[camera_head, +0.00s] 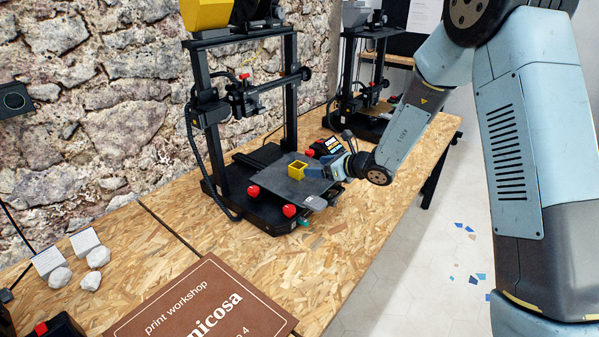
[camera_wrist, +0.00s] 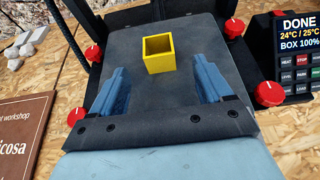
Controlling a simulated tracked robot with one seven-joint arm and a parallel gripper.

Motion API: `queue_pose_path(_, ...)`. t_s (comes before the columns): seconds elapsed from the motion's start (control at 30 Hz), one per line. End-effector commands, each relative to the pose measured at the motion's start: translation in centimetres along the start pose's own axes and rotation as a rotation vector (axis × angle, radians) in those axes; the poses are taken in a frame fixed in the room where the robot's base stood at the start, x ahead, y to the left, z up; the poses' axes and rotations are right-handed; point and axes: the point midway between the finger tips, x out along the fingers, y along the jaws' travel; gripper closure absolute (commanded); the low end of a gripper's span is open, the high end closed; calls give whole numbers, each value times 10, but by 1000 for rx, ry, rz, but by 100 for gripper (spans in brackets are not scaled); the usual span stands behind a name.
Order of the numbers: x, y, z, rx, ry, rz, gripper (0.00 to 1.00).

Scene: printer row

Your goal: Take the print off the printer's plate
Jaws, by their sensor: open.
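The print is a small yellow open-topped box (camera_head: 297,169) standing on the dark plate (camera_head: 272,179) of the near printer (camera_head: 247,110). In the wrist view the yellow box (camera_wrist: 159,54) stands upright towards the far part of the plate (camera_wrist: 190,30). My gripper (camera_head: 308,172) reaches in over the plate from the right. In the wrist view my gripper (camera_wrist: 163,85) is open, its two blue fingers wide apart. The box lies ahead of the fingertips, roughly centred between them, with nothing held. Whether the fingers touch the plate cannot be told.
A display (camera_wrist: 297,25) at the printer's right reads DONE and BOX 100%. Red knobs (camera_wrist: 269,94) sit at the plate's corners. A second printer (camera_head: 365,90) stands behind. A brown sign (camera_head: 200,305) and whitish lumps (camera_head: 92,280) lie on the wooden bench (camera_head: 330,270).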

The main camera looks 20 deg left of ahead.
Motion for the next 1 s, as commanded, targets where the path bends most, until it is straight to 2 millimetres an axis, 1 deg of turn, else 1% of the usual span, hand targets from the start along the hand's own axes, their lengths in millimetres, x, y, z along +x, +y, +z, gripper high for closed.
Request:
queue_pose_path(0.03,10,1,-1,0,1,2,21)
queue_pose_path(0.1,20,1,0,0,0,2,21)
queue_pose_path(0.2,32,0,0,-1,0,1,21)
queue_pose_path(0.47,43,1,0,-1,0,1,21)
queue_pose_path(0.57,52,2,0,-1,0,1,21)
queue_pose_path(0.8,84,4,0,-1,0,2,21)
queue_pose_path(0.9,91,4,0,-1,0,1,21)
queue_pose_path(1.0,92,4,1,-1,0,0,21)
